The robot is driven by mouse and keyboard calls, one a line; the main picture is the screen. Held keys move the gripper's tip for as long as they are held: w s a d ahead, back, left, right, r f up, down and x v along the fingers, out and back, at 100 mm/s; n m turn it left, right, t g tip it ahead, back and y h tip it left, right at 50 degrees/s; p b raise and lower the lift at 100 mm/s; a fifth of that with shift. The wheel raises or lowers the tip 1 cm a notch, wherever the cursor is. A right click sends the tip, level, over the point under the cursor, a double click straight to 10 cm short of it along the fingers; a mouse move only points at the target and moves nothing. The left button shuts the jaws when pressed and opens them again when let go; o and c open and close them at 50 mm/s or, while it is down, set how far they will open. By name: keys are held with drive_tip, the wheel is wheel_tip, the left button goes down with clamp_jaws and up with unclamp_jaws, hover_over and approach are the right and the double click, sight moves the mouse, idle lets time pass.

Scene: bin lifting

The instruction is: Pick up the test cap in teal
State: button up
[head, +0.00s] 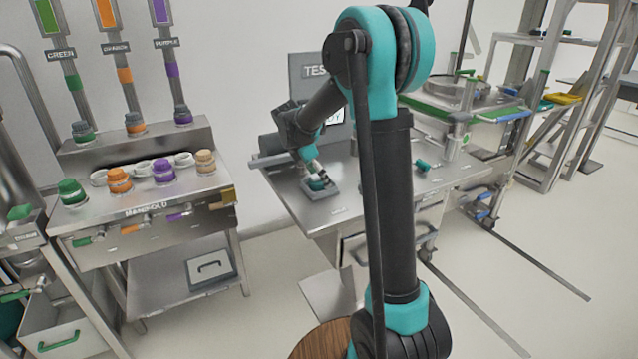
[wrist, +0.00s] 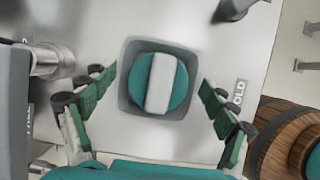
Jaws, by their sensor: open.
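The teal test cap (wrist: 178,84) is round with a pale grey bar across its top. It sits in a dark grey square holder (wrist: 131,102) on the metal table. In the head view the teal cap (head: 318,184) shows at the table's left part, partly hidden by my gripper. My gripper (wrist: 158,88) is open above the cap, with one green-padded finger to its left and one to its right. Both fingers look apart from the cap and holder. In the head view my gripper (head: 314,168) points down at the holder.
The metal table (head: 345,207) has bare room around the holder. A small teal part (head: 422,165) lies further right on it. A metal pipe (wrist: 50,60) is left of the fingers in the wrist view. A wooden barrel (wrist: 283,125) stands at right. The manifold bench (head: 150,212) is at left.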

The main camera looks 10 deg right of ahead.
drive_tip(key=shift+c, duration=0.6)
drive_tip(key=c, duration=1.2)
drive_tip(key=shift+o, duration=0.2)
